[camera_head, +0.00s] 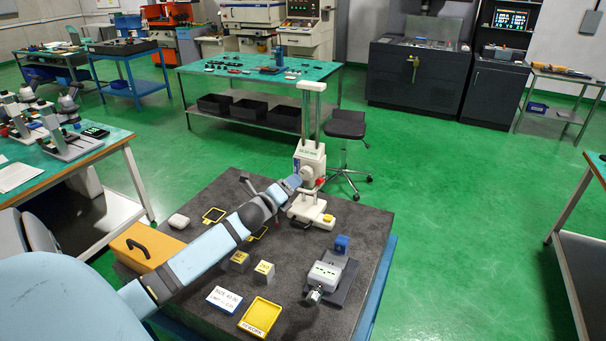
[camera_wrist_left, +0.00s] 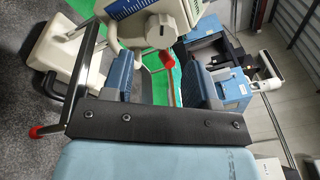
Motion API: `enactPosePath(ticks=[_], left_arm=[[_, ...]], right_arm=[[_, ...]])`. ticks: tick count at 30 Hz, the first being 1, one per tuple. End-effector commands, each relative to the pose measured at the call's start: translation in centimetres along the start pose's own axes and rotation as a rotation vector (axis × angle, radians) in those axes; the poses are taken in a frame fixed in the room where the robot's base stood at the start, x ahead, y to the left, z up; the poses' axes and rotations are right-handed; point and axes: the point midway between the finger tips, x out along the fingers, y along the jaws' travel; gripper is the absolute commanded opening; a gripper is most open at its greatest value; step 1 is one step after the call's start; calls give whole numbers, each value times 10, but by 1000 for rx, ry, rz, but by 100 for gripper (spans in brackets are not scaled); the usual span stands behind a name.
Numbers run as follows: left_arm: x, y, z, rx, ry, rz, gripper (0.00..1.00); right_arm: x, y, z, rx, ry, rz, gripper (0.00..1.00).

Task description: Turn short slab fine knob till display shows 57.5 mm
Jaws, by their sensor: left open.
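A white height gauge (camera_head: 310,157) with two upright columns stands on its white base (camera_head: 311,211) at the back of the dark slab (camera_head: 372,232). Its display reading is too small to read. My left gripper (camera_head: 291,184) is at the left side of the gauge's body. Its fingers (camera_wrist_left: 164,78) are open, with the knob beyond them near the gap; contact cannot be told. My right gripper is not in view.
A stool (camera_head: 347,124) stands behind the slab.

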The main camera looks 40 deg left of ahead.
Motion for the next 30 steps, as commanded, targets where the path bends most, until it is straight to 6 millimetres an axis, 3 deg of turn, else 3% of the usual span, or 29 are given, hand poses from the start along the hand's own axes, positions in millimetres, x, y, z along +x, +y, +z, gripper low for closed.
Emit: enactPosePath(ticks=[3, 9, 23, 27, 30], left_arm=[[24, -3, 2, -3, -2, -1, 53], [51, -1, 1, -2, -1, 1, 53], [62, 0, -1, -2, 1, 0, 53], [62, 0, -1, -2, 1, 0, 21], [62, 0, -1, -2, 1, 0, 19]], right_arm=[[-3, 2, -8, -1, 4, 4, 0], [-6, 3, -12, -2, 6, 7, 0], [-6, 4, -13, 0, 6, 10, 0], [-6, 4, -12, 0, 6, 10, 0], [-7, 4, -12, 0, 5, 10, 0]])
